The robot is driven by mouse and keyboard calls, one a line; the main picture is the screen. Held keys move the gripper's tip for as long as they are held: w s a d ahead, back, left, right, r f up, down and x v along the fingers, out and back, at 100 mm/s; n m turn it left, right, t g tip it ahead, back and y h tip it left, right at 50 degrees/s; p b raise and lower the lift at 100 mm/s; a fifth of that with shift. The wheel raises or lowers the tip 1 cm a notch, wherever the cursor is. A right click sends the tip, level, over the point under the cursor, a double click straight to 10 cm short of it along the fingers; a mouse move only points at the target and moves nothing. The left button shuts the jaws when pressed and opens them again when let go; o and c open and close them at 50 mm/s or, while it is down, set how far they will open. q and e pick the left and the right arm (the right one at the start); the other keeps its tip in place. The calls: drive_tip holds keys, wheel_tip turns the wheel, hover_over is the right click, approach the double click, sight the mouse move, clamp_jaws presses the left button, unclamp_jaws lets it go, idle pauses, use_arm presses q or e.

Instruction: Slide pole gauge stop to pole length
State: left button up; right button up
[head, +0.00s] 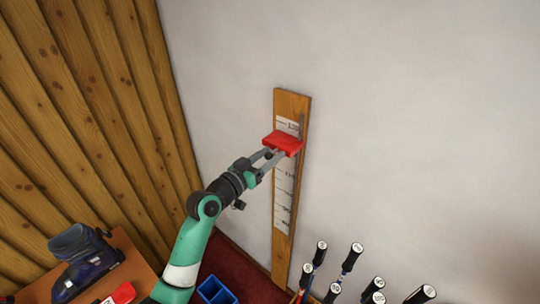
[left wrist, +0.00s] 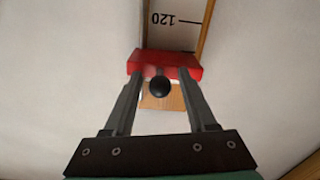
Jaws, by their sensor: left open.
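The pole gauge (head: 283,235) is an upright wooden board with a printed scale on the white wall. The red gauge stop (head: 286,142) sits across its upper part, just under the top mark. In the left wrist view the stop (left wrist: 183,64) has a round black knob (left wrist: 159,87), and the scale beyond it reads 120. My left gripper (head: 272,155) is at the stop's front. Its fingers (left wrist: 160,92) are open, one on each side of the knob, with gaps between. Contact between the fingertips and the stop cannot be told. My right gripper is not in view.
Several poles with black grips (head: 352,258) stand at the lower right, close to the gauge's foot. A wooden table (head: 137,270) with a dark boot (head: 85,262) is at the lower left. A blue bin (head: 216,291) is at the bottom. The wall right of the gauge is clear.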

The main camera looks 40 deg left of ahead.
use_arm(q)
drive_tip(key=shift+w, duration=0.1)
clamp_jaws()
idle(1.4)
